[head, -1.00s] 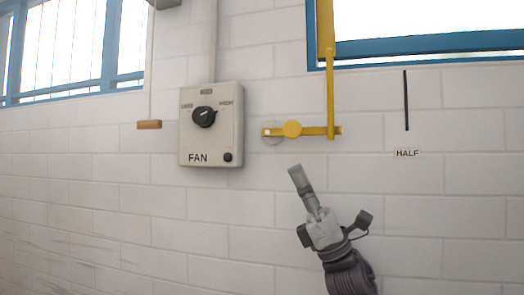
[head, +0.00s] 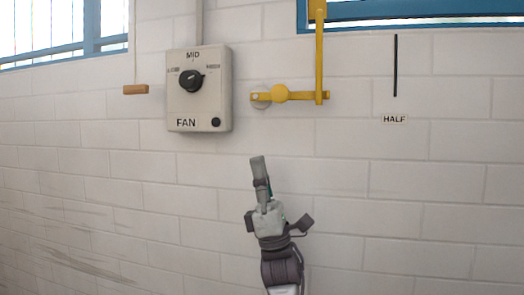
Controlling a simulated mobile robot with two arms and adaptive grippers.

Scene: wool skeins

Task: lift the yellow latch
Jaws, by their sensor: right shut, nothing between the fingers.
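The yellow latch (head: 294,96) is on the white wall below the blue window frame. It has a short horizontal bar with a round yellow knob (head: 280,93) and a pale round disc at its left end. A yellow vertical rod (head: 319,55) runs from the bar's right end up to the window frame. My right gripper (head: 258,160) is shut and empty, pointing up, below and slightly left of the latch, and apart from it in the picture. My left gripper is not in view.
A grey fan control box (head: 199,105) with a black dial is on the wall left of the latch. A wooden pull handle (head: 136,89) hangs on a cord farther left. A black line and a HALF label (head: 394,119) are at right. The lower wall is clear.

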